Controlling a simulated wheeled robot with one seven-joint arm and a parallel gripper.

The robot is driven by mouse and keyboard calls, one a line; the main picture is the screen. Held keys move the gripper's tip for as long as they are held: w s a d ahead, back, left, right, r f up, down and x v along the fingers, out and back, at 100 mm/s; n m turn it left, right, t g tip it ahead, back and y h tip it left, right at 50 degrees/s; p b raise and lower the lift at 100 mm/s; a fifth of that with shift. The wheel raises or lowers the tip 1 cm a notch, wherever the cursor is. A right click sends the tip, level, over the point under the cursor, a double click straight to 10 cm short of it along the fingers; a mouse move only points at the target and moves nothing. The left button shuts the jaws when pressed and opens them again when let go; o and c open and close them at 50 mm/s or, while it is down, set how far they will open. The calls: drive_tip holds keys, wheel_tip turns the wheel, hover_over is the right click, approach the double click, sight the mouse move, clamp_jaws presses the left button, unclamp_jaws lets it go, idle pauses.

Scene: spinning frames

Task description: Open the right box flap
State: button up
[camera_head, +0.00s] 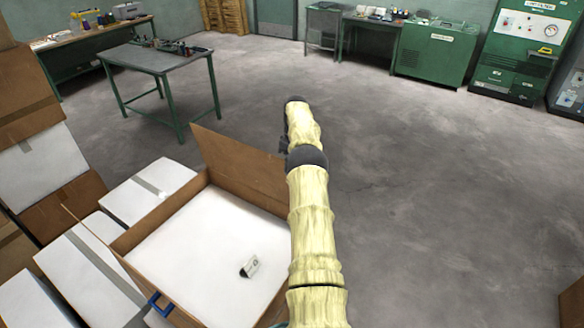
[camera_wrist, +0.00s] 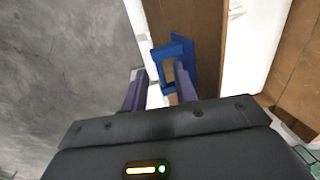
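The cardboard box (camera_head: 190,187) stands in the lower middle of the head view. Its far flap (camera_head: 240,160) stands up, and its white inside shows. A blue handle (camera_head: 160,304) is at its near left edge. My arm covers the box's right side, so the right flap cannot be made out there. In the wrist view, a blue handle (camera_wrist: 172,52) sits on a brown cardboard panel (camera_wrist: 208,50). My gripper (camera_wrist: 160,82) is open, with its fingertips at the handle's near end. Part of the handle shows between the fingers; contact cannot be told.
White boxes (camera_head: 150,190) and stacked brown cartons (camera_head: 25,95) crowd the left. A green-legged table (camera_head: 160,62) stands beyond the box. Open grey floor (camera_head: 430,180) lies to the right. Green cabinets (camera_head: 437,52) line the back wall.

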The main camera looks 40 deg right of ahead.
wheel_tip(320, 180, up, 8)
drive_tip(key=p, duration=0.3)
drive_tip(key=shift+r, duration=0.2)
